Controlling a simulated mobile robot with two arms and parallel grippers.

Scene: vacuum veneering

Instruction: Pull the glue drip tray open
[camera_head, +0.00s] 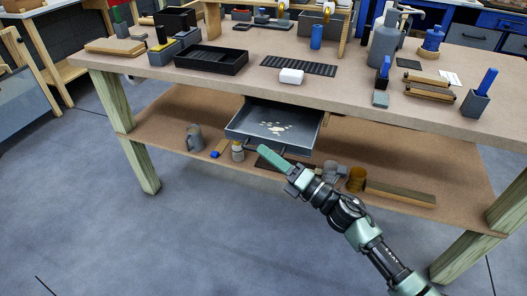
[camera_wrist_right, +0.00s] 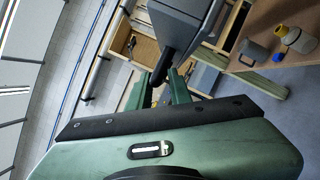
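The glue drip tray (camera_head: 240,124) is a shallow grey tray slid partway out from under the workbench top, with pale glue spots on its floor. Its dark handle is at the front wall, largely hidden by my right gripper (camera_head: 265,152). In the right wrist view the tray (camera_wrist_right: 190,22) is a dark grey box at the top. The green fingers of my right gripper (camera_wrist_right: 158,84) are on either side of the dark handle bar and appear closed on it. My left gripper is out of view.
The workbench (camera_head: 380,100) has a lower shelf (camera_head: 160,125). A grey mug (camera_head: 194,137), a small jar (camera_head: 237,151), an amber jar (camera_head: 356,179) and a wooden strip (camera_head: 400,193) stand or lie on it near the tray. The floor (camera_head: 230,230) in front is clear.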

